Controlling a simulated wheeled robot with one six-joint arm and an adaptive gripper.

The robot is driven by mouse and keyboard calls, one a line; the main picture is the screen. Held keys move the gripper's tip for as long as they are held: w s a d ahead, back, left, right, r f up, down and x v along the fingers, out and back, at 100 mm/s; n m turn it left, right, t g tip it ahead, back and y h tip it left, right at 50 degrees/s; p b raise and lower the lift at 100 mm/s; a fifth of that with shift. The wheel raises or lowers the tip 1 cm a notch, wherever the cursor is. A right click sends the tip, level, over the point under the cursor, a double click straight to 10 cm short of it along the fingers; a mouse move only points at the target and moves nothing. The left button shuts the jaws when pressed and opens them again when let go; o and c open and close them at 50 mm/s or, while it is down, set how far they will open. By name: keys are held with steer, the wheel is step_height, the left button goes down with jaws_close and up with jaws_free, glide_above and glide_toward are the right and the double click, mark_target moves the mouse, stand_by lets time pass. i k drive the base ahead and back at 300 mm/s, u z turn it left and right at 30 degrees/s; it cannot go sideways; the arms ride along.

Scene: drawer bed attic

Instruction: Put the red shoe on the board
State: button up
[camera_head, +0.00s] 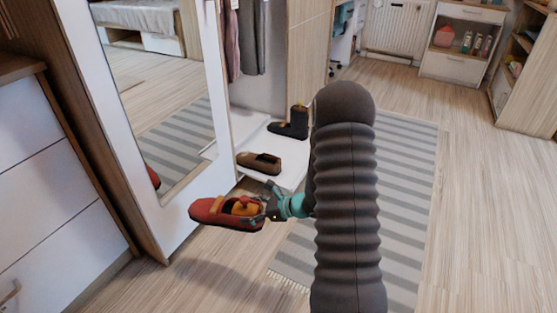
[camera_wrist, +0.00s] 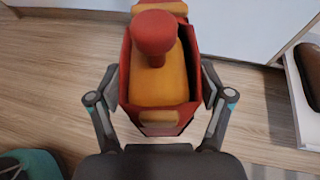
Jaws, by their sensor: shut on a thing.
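The red shoe (camera_head: 215,213), with an orange inside and a red knob, is held off the floor in front of the wardrobe. My gripper (camera_head: 268,206) is shut on its right end. In the wrist view the red shoe (camera_wrist: 160,85) sits between both fingers. The white board (camera_head: 291,157) is at the base of the open wardrobe, behind and right of the shoe. It bears a brown shoe (camera_head: 259,163) at its near left and a dark boot (camera_head: 291,123) farther back. The red shoe is apart from the board.
A mirrored sliding door (camera_head: 165,105) stands left of the board, close to the red shoe. A white-fronted drawer unit (camera_head: 45,170) is at the far left. A striped rug (camera_head: 405,185) lies on the wooden floor at the right. Clothes (camera_head: 250,40) hang above the board.

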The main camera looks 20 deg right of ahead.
mark_target(278, 153)
steer(key=z, duration=0.05)
steer(key=i, duration=1.75)
steer(key=u, duration=0.05)
